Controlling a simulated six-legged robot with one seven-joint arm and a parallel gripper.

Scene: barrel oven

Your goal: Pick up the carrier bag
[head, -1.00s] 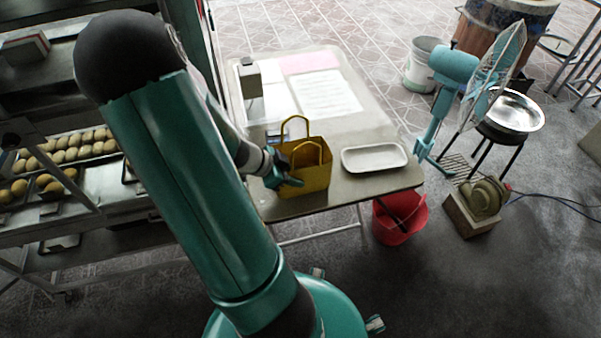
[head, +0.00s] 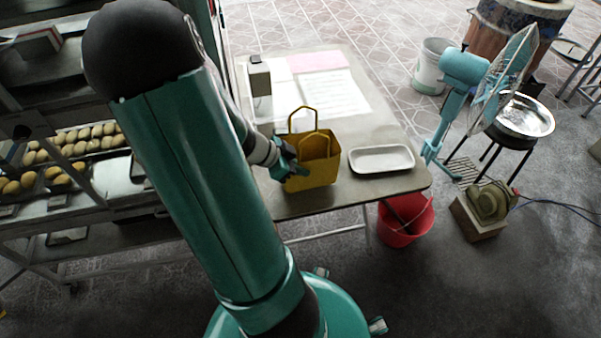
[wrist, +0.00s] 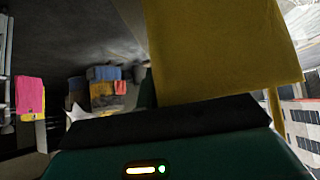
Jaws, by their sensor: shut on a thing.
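The carrier bag (head: 322,172) is yellow with two loop handles, and stands upright at the front part of the table (head: 290,205) in the head view. I cannot tell whether its base touches the tabletop. My gripper (head: 296,172) is at the bag's left side and is shut on it; the fingertips are partly hidden against the bag. In the wrist view the yellow bag (wrist: 215,45) fills the upper middle, right up against the dark edge of my gripper (wrist: 170,118).
A white tray (head: 381,159) lies right of the bag. A small box-like device (head: 260,85) and papers (head: 330,92) are at the back of the table. A red bucket (head: 404,222) and a blue fan (head: 465,95) stand at the right. Bread racks (head: 75,150) are at the left.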

